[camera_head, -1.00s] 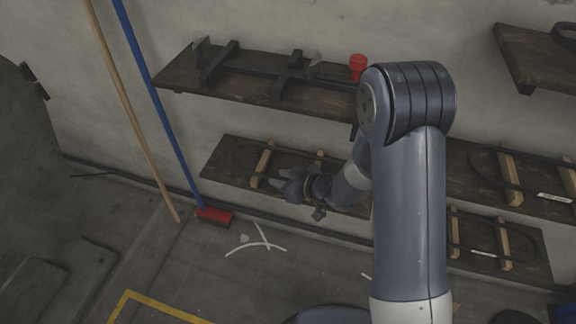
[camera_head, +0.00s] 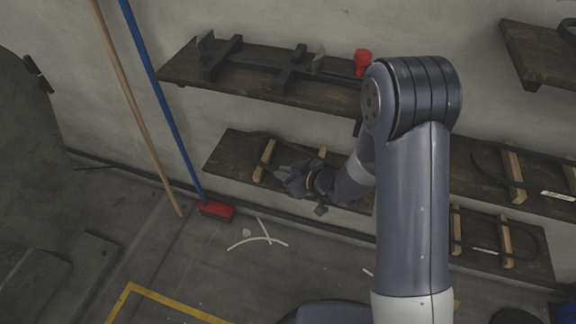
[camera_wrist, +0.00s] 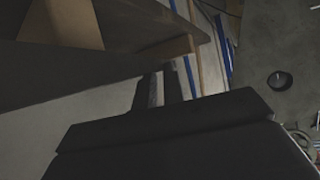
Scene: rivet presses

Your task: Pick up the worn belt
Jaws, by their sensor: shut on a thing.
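The worn belt (camera_head: 262,134) is a thin dark band. In the head view part of it arcs behind two pale wooden blocks on the middle shelf (camera_head: 228,160). My gripper (camera_head: 281,174) is at the front of that shelf, beside the blocks, shut on the belt. The held stretch of belt is hidden or too dark to tell from the fingers. In the wrist view the fingers of my gripper (camera_wrist: 164,88) are close together and dark, and the belt cannot be made out clearly.
An upper shelf (camera_head: 250,90) carries dark metal parts and a red object (camera_head: 362,61). More belts on wooden blocks (camera_head: 512,172) lie on shelves at right. A blue broom (camera_head: 150,85) and a wooden pole (camera_head: 135,110) lean at left.

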